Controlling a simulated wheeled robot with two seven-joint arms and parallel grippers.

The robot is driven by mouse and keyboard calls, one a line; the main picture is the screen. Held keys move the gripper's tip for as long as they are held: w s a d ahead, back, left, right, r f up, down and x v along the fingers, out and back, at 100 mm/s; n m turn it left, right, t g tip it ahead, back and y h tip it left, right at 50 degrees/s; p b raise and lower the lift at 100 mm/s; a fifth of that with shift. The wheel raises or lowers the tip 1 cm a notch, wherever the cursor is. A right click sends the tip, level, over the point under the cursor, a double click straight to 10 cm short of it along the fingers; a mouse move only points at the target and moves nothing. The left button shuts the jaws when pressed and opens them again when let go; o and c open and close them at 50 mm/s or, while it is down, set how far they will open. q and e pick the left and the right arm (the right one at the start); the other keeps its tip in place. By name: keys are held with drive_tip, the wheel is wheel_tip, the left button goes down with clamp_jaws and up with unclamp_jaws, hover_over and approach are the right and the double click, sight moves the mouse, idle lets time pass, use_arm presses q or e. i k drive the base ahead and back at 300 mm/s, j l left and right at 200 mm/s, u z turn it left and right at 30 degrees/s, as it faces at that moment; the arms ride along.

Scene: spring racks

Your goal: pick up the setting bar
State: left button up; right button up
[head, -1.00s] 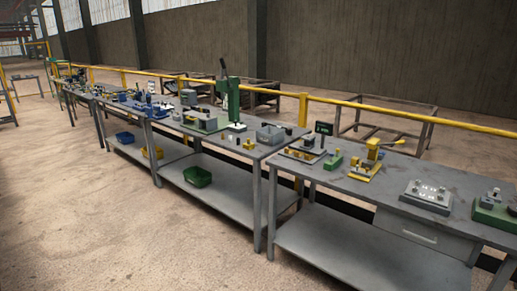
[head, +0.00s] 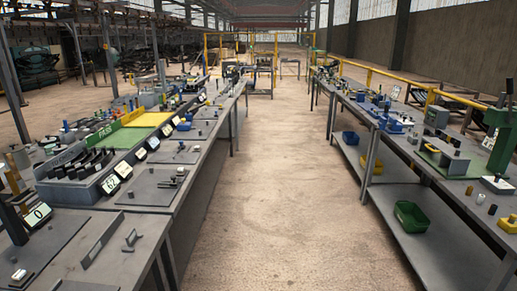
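I cannot tell for sure which thing is the setting bar. A grey bar-like piece (head: 103,240) stands on edge on the near end of the left bench, and a small grey T-shaped piece (head: 131,239) lies just right of it. Neither is held by a gripper in view. Neither of my grippers shows in the head view.
A long left bench (head: 197,192) carries dark plates, number displays, a green-and-yellow tray (head: 133,131) and several small fixtures. A right bench (head: 440,176) holds fixtures and a green press (head: 497,135); a green bin (head: 411,216) sits on its lower shelf. The aisle (head: 280,190) between is clear.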

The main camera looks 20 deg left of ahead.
sight(93, 252)
drive_tip(key=i+u, duration=0.2)
drive_tip(key=u, duration=0.25)
drive_tip(key=i+u, duration=0.25)
drive_tip(key=u, duration=0.25)
drive_tip(key=i+l+u, duration=0.2)
drive_tip(key=u, duration=0.25)
drive_tip(key=i+l+u, duration=0.2)
drive_tip(key=u, duration=0.25)
